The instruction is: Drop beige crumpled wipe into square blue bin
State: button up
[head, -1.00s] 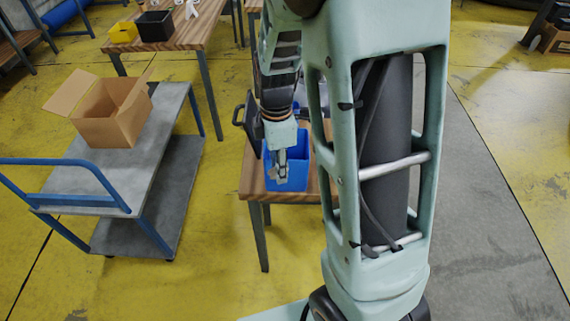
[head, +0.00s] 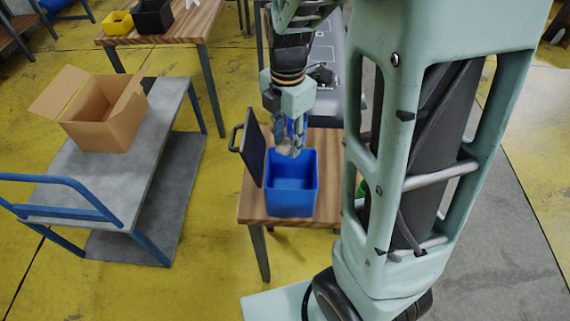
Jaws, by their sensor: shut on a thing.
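The square blue bin (head: 291,203) stands upright on a small wooden table, its open top facing up, and the part of its inside that I see looks empty. My gripper (head: 289,147) points down at the bin's back rim in the picture. It is shut on a small pale beige-grey thing at its fingertips, which I take for the beige crumpled wipe (head: 288,152). The wipe is mostly hidden by the fingers, and its exact height over the bin is hard to tell.
A black upright panel with a handle (head: 253,148) stands just left of the bin on the wooden table (head: 257,208). My arm hides the table's right side. A grey cart (head: 120,170) with an open cardboard box (head: 103,125) is at left. Yellow floor lies between.

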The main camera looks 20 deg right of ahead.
notch_tip(320, 180, down, 6)
jog(key=b, duration=0.3)
jog(key=shift+r, duration=0.2)
jog(key=o, duration=0.8)
notch_tip(320, 180, up, 12)
jog(key=shift+r, duration=0.1)
